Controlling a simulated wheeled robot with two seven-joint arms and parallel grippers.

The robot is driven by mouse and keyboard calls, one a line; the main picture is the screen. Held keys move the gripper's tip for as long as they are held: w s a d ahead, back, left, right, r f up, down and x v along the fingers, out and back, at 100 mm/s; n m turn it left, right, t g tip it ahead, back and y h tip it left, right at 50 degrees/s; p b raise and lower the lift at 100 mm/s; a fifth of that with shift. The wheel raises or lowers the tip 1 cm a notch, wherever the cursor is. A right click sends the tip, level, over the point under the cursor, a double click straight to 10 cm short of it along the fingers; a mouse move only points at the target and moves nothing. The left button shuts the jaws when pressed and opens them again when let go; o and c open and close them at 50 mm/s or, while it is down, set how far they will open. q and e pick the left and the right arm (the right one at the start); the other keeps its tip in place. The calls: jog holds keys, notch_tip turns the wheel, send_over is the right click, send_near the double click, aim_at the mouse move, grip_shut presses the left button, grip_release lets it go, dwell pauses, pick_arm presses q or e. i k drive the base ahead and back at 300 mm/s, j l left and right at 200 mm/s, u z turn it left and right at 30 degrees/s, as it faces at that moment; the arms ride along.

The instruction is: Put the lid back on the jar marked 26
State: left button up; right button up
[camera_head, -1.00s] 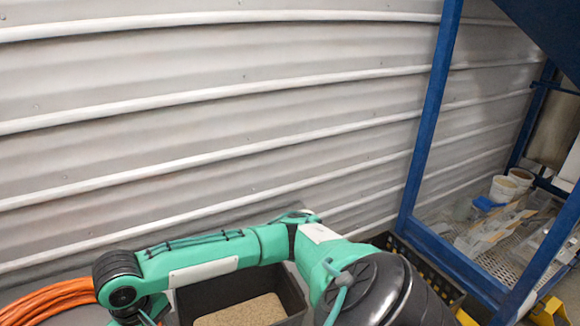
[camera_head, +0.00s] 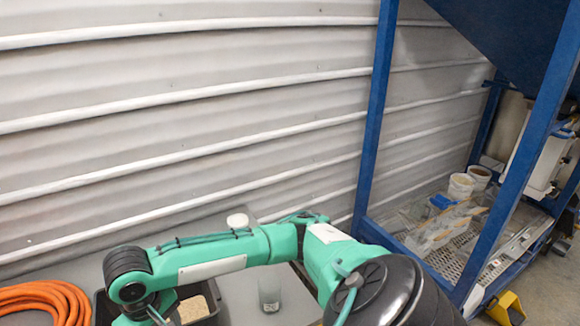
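A small clear or grey jar-like container (camera_head: 269,293) stands on the grey surface below my teal arm; no marking on it is legible. A white round-topped thing (camera_head: 238,220) shows just behind the arm, its lower part hidden by the arm; I cannot tell whether it is a loose lid or a lidded jar. The number 26 is not readable anywhere. My teal arm crosses the lower middle of the view. Neither gripper is in view.
A dark bin of tan substrate (camera_head: 195,308) is partly hidden under my arm. An orange coiled hose (camera_head: 45,303) lies at the lower left. A blue frame (camera_head: 376,110) stands at right, with white buckets (camera_head: 461,187) behind it. A ribbed metal wall (camera_head: 180,110) closes the back.

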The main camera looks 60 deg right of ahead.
aim_at(269, 285)
jog(key=k+l, duration=0.15)
jog(key=l, duration=0.3)
jog(key=k+l+z, duration=0.1)
jog(key=l, duration=0.3)
jog(key=k+l+z, duration=0.1)
jog(key=l, duration=0.35)
jog(key=k+l, duration=0.1)
jog(key=l, duration=0.35)
jog(key=l+z, duration=0.1)
jog(key=l, duration=0.35)
jog(key=i, duration=0.05)
